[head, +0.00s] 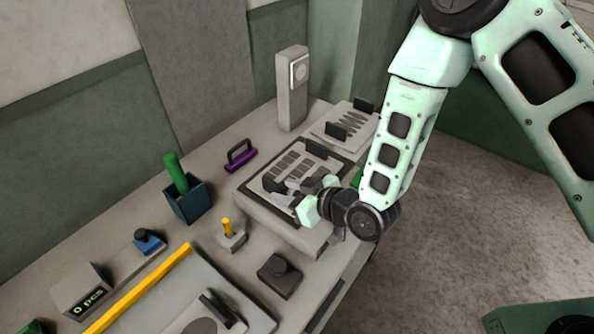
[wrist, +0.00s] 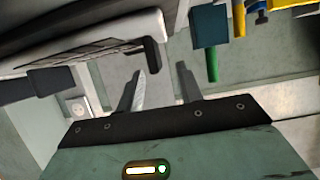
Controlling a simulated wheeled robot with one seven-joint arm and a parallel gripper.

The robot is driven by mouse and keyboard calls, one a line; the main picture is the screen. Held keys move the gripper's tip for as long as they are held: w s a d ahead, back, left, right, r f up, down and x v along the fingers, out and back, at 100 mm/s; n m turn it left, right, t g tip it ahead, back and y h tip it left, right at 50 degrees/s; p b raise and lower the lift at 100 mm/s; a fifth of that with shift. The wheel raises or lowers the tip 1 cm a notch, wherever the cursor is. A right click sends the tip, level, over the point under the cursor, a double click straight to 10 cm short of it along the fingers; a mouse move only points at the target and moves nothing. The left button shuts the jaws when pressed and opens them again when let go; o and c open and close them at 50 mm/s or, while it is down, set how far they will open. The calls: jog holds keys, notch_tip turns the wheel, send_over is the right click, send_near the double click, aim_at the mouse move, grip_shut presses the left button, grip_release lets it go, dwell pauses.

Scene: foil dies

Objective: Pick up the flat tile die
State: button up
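The die with a grid of flat rectangular tiles (head: 290,163) lies on the grey raised block; I take it to be the flat tile die. A dark handle (wrist: 152,54) and a plate edge show beyond the fingers there.
Another die with wavy marks (head: 345,124) lies behind. A grey post (head: 292,88) stands at the back.

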aim_at(277, 185)
jog(key=shift+w+a+p, duration=0.25)
jog(key=shift+w+p, duration=0.05)
jog(key=shift+w, duration=0.05)
jog(key=p+x, duration=0.2)
jog(key=x, duration=0.1)
jog(key=shift+w+a+r, duration=0.1)
jog(key=shift+w, duration=0.15)
jog(key=shift+w+a+f, duration=0.3)
grip_shut()
jog(key=shift+r, duration=0.1)
dwell(0.6)
